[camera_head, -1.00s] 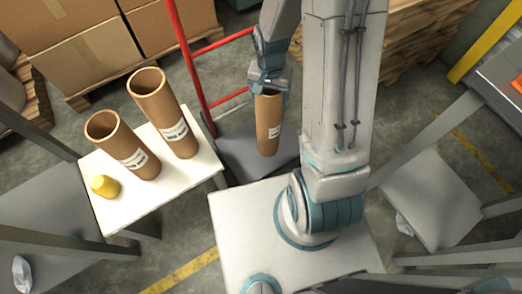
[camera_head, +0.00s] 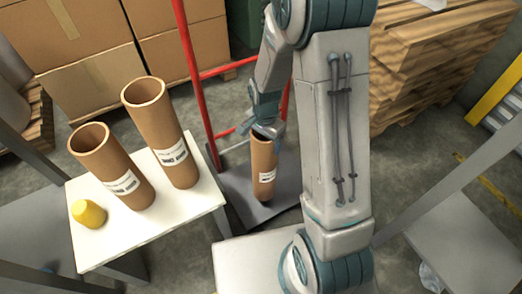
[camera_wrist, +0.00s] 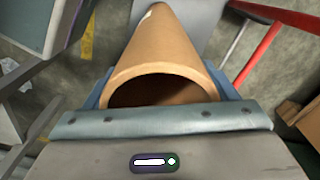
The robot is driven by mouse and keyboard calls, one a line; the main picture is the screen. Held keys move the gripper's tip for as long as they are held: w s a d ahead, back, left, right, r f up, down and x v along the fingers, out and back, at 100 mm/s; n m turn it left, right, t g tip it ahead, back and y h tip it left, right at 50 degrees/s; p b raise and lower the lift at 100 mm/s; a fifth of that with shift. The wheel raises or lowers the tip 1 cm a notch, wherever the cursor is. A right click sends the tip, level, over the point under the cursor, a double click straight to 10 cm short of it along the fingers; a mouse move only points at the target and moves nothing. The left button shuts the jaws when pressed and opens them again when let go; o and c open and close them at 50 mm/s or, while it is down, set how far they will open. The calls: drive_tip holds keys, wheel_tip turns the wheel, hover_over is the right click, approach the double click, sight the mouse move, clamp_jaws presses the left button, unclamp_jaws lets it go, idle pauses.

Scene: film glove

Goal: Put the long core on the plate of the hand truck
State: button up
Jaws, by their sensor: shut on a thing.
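A brown cardboard core (camera_head: 263,168) with a white label is held upright, slightly tilted, over the dark plate (camera_head: 290,205) of the red hand truck (camera_head: 187,45). My gripper (camera_head: 264,130) is shut on the core's upper rim. In the wrist view the core (camera_wrist: 165,50) runs away from the jaws, its open end nearest. I cannot tell whether its lower end touches the plate. Two other cores stand on the white table: a taller one (camera_head: 160,130) at the back and a shorter one (camera_head: 110,165) in front. Which is the long core is unclear across these distances.
The white table (camera_head: 175,215) stands left of the plate and also holds a yellow object (camera_head: 88,213). Cardboard boxes (camera_head: 95,85) are stacked behind the hand truck. Stacked wooden pallets (camera_head: 425,60) stand at the back right. A grey table (camera_head: 455,240) is at the right.

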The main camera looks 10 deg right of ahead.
sight(264, 167)
drive_tip(key=shift+w+a+f+b, duration=0.15)
drive_tip(key=shift+w+a+f, duration=0.15)
drive_tip(key=shift+w+f, duration=0.2)
drive_tip(key=shift+w+a+f+b, duration=0.15)
drive_tip(key=shift+w+a+f, duration=0.15)
drive_tip(key=shift+w, duration=0.25)
drive_tip(key=shift+d+f+b, duration=0.1)
drive_tip(key=shift+f+b, duration=0.85)
drive_tip(key=shift+f, duration=0.95)
drive_tip(key=shift+f, duration=0.2)
drive_tip(key=o, duration=1.4)
drive_tip(key=shift+r, duration=0.1)
